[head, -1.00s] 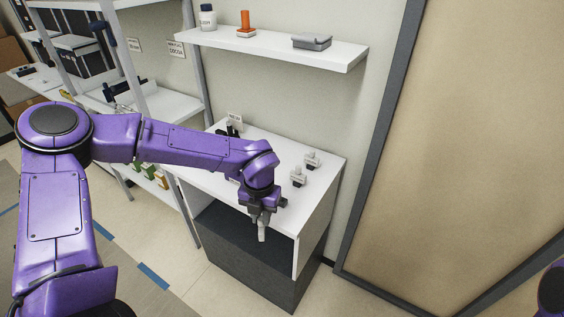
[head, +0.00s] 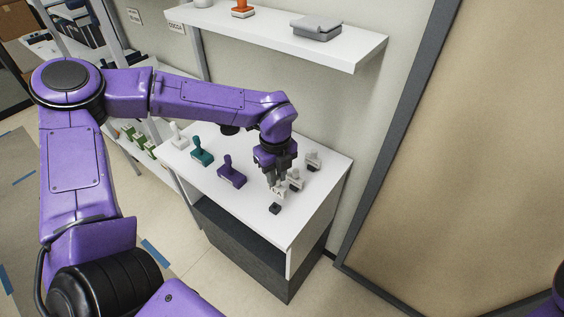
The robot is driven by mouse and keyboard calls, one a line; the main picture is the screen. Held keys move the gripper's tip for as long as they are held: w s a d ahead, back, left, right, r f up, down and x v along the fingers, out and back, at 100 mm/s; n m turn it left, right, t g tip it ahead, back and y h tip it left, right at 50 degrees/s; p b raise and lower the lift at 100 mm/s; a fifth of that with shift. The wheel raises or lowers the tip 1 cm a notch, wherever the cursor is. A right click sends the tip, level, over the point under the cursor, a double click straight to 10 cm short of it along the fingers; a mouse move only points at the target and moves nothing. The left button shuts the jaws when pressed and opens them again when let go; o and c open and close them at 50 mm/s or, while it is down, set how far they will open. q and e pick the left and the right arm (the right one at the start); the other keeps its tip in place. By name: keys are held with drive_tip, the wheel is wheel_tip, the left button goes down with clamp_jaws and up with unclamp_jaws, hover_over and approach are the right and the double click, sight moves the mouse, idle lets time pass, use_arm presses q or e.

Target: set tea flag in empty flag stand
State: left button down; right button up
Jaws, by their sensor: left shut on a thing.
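My left gripper (head: 276,183) points down over the right part of the white counter. It is shut on the tea flag (head: 279,192), a small white card with dark letters that are partly hidden by the fingers. Directly below the card is a small black block (head: 275,208) on the counter, which looks like the flag stand. I cannot tell whether the flag is in the stand or just above it. My right gripper is out of view.
Two grey-white stamp-like items (head: 313,161) stand close to the right of the left gripper. A purple one (head: 232,172), a teal one (head: 203,152) and a white one (head: 180,136) stand to its left. A wall shelf (head: 300,45) hangs above. The front counter (head: 255,220) is clear.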

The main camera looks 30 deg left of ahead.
use_arm(q)
drive_tip(key=shift+s+r, duration=0.15)
drive_tip(key=shift+s, duration=0.05)
drive_tip(key=shift+s+a+f+n+b, duration=0.15)
drive_tip(key=shift+a+f+n+b, duration=0.15)
drive_tip(key=shift+f+b, duration=0.2)
wheel_tip(320, 180, down, 4)
drive_tip(key=b, duration=0.3)
drive_tip(key=shift+r, duration=0.15)
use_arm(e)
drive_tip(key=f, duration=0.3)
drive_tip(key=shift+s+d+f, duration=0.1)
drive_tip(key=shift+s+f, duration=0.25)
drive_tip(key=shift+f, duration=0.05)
use_arm(q)
drive_tip(key=shift+d+r, duration=0.1)
